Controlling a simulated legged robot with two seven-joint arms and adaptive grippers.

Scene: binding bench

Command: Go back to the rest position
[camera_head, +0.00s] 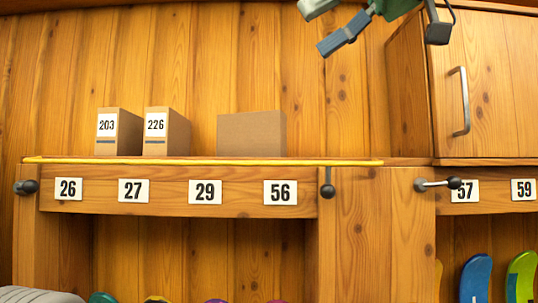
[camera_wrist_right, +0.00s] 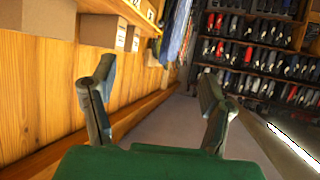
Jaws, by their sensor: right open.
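My right gripper (camera_head: 382,41) is at the top of the head view, partly cut off by the upper edge. Its fingers are spread wide with nothing between them, and it appears above the shelf, left of the cabinet. In the right wrist view the same gripper (camera_wrist_right: 157,80) has its two dark fingers apart and empty, in front of its green body. My left gripper is not in view.
A shelf (camera_head: 350,162) with a yellow front strip holds box 203 (camera_head: 119,132), box 226 (camera_head: 166,132) and a plain box (camera_head: 251,134). A cabinet door (camera_head: 493,98) is shut at right. Dark-handled latches (camera_head: 327,189) stick out below. The wrist view shows a shoe rack (camera_wrist_right: 255,55).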

